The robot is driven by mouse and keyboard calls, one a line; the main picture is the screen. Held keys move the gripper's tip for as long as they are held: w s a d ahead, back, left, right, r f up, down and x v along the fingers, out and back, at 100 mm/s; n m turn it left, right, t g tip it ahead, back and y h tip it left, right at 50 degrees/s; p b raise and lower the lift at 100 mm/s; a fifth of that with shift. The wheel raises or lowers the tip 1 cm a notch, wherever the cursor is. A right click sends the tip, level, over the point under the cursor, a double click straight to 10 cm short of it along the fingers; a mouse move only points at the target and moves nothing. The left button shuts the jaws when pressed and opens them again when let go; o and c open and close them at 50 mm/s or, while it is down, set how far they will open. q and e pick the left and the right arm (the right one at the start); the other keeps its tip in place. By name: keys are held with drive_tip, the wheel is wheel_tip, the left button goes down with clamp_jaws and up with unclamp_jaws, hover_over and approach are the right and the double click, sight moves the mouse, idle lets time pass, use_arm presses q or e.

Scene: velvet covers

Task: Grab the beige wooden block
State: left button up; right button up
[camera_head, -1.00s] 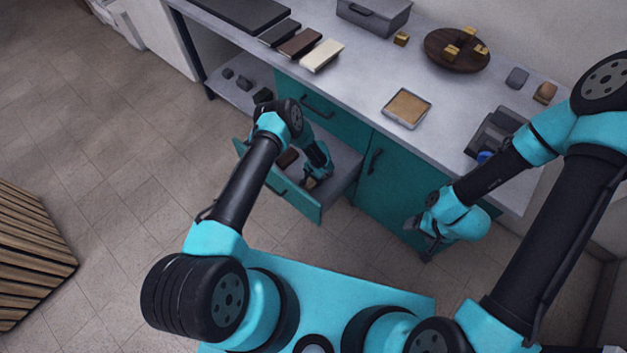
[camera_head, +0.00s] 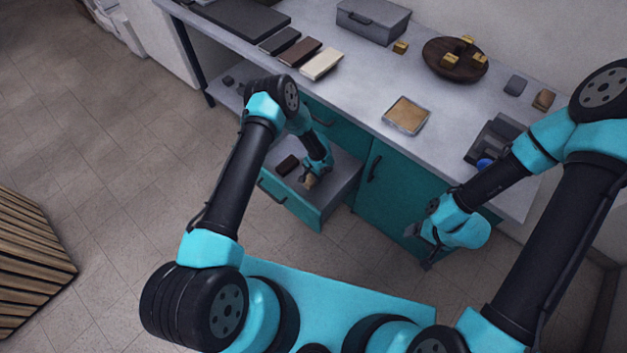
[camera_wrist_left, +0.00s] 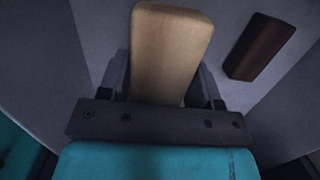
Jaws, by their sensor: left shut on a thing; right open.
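The beige wooden block (camera_wrist_left: 168,50) shows large in the left wrist view, between the fingers of my left gripper (camera_wrist_left: 160,85). In the head view the block (camera_head: 309,181) is a small tan shape in the open drawer, at the tips of my left gripper (camera_head: 307,175). The left gripper is shut on it. Whether the block touches the drawer floor I cannot tell. My right gripper (camera_head: 420,243) is open and empty, in front of the teal cabinet on the right; its fingertips are small in the head view.
A dark brown block (camera_head: 287,165) lies beside the beige one in the drawer (camera_head: 342,184); it also shows in the left wrist view (camera_wrist_left: 259,47). The drawer walls surround the left gripper. The countertop (camera_head: 365,88) above holds a tray (camera_head: 427,122), a round board (camera_head: 435,63) and a grey box (camera_head: 373,20).

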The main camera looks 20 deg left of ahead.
use_arm(q)
drive_tip(key=shift+r, duration=0.45)
